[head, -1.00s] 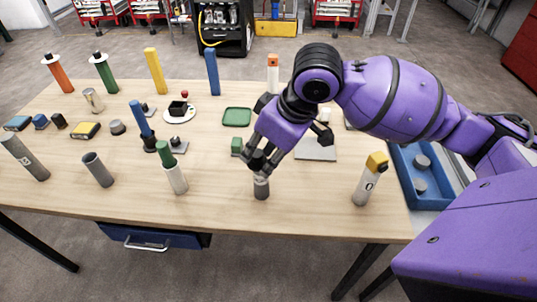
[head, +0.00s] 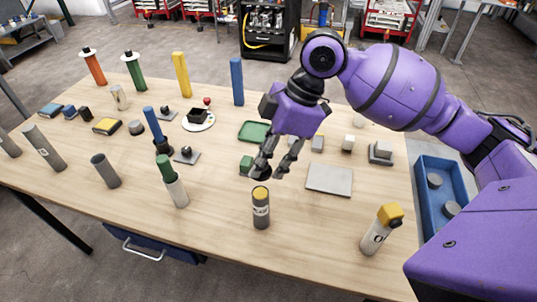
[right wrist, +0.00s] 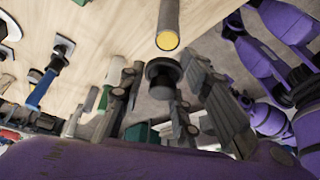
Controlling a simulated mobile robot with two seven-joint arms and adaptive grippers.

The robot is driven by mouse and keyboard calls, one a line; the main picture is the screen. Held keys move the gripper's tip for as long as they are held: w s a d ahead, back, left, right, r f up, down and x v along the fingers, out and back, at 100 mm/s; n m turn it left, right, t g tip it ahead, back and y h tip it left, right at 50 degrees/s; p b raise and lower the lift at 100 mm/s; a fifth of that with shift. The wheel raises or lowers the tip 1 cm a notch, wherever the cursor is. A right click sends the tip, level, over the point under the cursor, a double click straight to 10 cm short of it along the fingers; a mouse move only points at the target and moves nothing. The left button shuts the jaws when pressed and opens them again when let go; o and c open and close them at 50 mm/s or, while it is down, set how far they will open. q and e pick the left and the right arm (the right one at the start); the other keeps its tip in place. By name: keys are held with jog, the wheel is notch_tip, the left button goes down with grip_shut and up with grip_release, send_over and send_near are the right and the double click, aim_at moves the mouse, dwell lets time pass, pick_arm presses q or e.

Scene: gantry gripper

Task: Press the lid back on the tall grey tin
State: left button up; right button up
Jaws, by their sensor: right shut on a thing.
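A grey tin (head: 261,212) with a pale label band and a yellow top face stands upright near the front middle of the table. Its yellow end also shows at the top of the right wrist view (right wrist: 167,41). My right gripper (head: 270,168) is shut on a dark round lid (right wrist: 162,73), which sits between its fingertips. In the head view the lid (head: 260,174) is above and slightly behind the tin, apart from it. My left gripper is not in view.
A white bottle with a yellow cap (head: 382,230) stands to the right of the tin. A flat grey plate (head: 329,180) lies behind it. A green-topped white cylinder (head: 175,190) and grey cylinders (head: 106,171) stand to the left. A blue bin (head: 428,215) is at the right edge.

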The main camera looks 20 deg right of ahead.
aim_at(270, 167)
jog(key=shift+s+a, duration=0.1)
jog(key=shift+a, duration=0.15)
jog(key=shift+a+f+b, duration=0.1)
jog(key=shift+f+b, duration=0.2)
jog(key=shift+f, duration=0.55)
notch_tip(270, 167, down, 3)
jog(key=shift+r+b, duration=0.2)
jog(key=shift+b, duration=0.85)
jog(key=shift+f, duration=1)
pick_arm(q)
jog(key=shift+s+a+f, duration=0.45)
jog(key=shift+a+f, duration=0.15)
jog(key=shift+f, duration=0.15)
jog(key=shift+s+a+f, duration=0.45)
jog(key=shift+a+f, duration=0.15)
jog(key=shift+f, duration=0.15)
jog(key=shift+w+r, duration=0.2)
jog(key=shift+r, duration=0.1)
pick_arm(e)
jog(key=shift+c, duration=0.2)
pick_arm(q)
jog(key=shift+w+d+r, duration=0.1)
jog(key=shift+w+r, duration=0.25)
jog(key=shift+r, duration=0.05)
